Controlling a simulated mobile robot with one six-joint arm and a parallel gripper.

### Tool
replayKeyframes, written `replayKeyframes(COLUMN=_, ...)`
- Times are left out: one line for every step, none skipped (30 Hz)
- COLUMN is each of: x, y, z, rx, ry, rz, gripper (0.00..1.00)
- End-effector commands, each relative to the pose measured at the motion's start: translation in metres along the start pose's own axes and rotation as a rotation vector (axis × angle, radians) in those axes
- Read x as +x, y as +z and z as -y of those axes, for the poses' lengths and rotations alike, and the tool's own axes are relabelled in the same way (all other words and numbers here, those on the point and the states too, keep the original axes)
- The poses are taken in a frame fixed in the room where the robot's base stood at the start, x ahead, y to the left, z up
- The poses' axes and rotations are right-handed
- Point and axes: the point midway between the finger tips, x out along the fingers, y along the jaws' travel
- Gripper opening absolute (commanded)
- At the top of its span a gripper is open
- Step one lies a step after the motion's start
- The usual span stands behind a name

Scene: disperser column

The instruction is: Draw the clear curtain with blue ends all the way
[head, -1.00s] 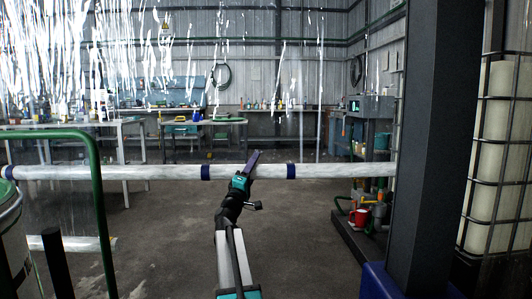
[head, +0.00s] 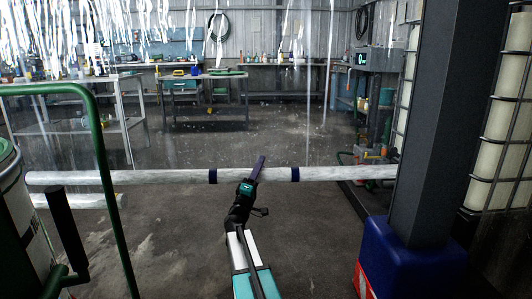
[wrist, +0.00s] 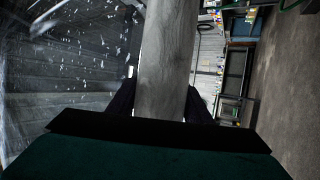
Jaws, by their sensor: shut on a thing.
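The clear curtain (head: 320,110) is a see-through sheet with white glints, hanging across the head view. My gripper (head: 257,168) is shut on this bar between the two blue bands, closer to the right one. In the wrist view the bar (wrist: 165,60) runs between my dark jaws (wrist: 160,103), with the clear sheet (wrist: 70,60) to its left. The curtain's top is out of view.
A green rail (head: 100,160) and a drum (head: 25,215) stand at the left. A dark post (head: 432,120) on a blue base (head: 410,250) stands at the right, beside caged white tanks (head: 502,120). Workbenches (head: 205,80) stand behind the sheet. The floor in front is bare.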

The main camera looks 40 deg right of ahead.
Motion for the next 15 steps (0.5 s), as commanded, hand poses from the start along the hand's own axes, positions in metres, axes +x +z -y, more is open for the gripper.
replayKeyframes(x=-0.007, y=-0.002, z=0.015, rx=-0.002, ry=-0.012, rz=-0.007, gripper=0.05)
replayKeyframes(x=-0.011, y=-0.002, z=0.019, rx=0.0, ry=-0.012, rz=-0.009, gripper=0.05)
replayKeyframes(x=-0.016, y=-0.002, z=0.025, rx=0.001, ry=-0.012, rz=-0.01, gripper=0.05)
replayKeyframes(x=-0.019, y=-0.002, z=0.029, rx=0.001, ry=-0.012, rz=-0.01, gripper=0.05)
replayKeyframes(x=-0.021, y=-0.002, z=0.032, rx=0.002, ry=-0.012, rz=-0.011, gripper=0.05)
replayKeyframes(x=-0.025, y=-0.002, z=0.036, rx=0.003, ry=-0.012, rz=-0.013, gripper=0.05)
replayKeyframes(x=-0.028, y=-0.002, z=0.04, rx=0.004, ry=-0.012, rz=-0.014, gripper=0.05)
replayKeyframes(x=-0.03, y=-0.002, z=0.042, rx=0.004, ry=-0.012, rz=-0.014, gripper=0.05)
replayKeyframes(x=-0.032, y=-0.002, z=0.045, rx=0.004, ry=-0.011, rz=-0.015, gripper=0.05)
replayKeyframes(x=-0.034, y=-0.002, z=0.046, rx=0.005, ry=-0.01, rz=-0.015, gripper=0.05)
replayKeyframes(x=-0.035, y=-0.002, z=0.048, rx=0.005, ry=-0.01, rz=-0.015, gripper=0.05)
replayKeyframes(x=-0.037, y=-0.002, z=0.05, rx=0.006, ry=-0.009, rz=-0.016, gripper=0.05)
replayKeyframes(x=-0.038, y=-0.002, z=0.051, rx=0.006, ry=-0.009, rz=-0.016, gripper=0.05)
replayKeyframes(x=-0.038, y=-0.002, z=0.051, rx=0.007, ry=-0.009, rz=-0.017, gripper=0.05)
replayKeyframes(x=-0.039, y=-0.002, z=0.052, rx=0.007, ry=-0.009, rz=-0.017, gripper=0.05)
